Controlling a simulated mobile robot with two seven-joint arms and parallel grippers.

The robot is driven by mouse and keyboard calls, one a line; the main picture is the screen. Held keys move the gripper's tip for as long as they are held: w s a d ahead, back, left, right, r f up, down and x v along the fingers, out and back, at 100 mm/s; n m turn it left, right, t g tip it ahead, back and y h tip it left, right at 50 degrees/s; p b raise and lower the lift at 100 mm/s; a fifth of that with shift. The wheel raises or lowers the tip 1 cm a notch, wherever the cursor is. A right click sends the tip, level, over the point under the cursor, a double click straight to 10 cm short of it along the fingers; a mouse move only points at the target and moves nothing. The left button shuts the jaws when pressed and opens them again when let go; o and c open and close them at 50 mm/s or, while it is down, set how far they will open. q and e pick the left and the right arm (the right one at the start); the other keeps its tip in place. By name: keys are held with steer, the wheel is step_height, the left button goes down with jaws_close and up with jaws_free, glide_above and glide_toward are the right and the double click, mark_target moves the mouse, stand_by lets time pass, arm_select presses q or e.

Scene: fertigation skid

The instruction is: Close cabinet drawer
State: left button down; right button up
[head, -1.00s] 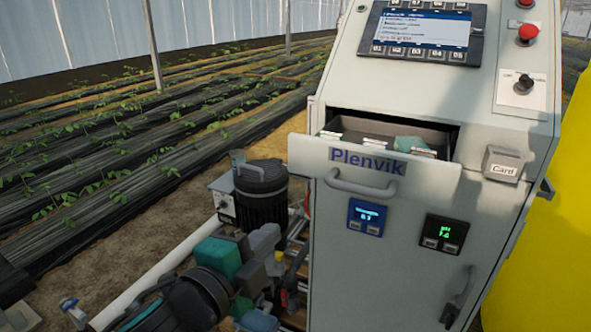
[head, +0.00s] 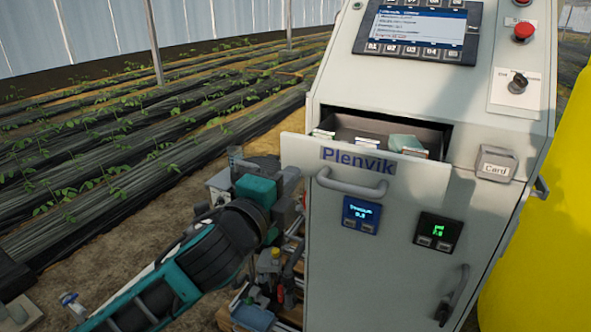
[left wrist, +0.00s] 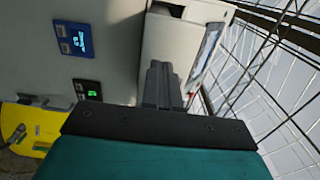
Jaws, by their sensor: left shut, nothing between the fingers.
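The cabinet drawer (head: 425,178) stands pulled out of the grey cabinet (head: 375,270), with its inside and several items showing. Its white front bears the word Plenvik and a curved bar handle (head: 352,188). My left gripper (head: 294,178) is just left of the drawer front in the head view, near its lower left corner. Its fingers are shut and empty. In the left wrist view the shut fingers (left wrist: 160,77) overlap the pale drawer front (left wrist: 176,45); I cannot tell whether they touch it. My right gripper is not in view.
The cabinet carries a screen panel (head: 418,30), a red button (head: 523,32), a card holder (head: 496,163) and a door handle (head: 455,296). A yellow tank (head: 545,250) stands at the right. Pumps and pipes sit low on the left, beside plant rows.

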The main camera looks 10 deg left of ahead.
mark_target(304, 164)
arm_select(q)
steer(key=shift+x, duration=1.55)
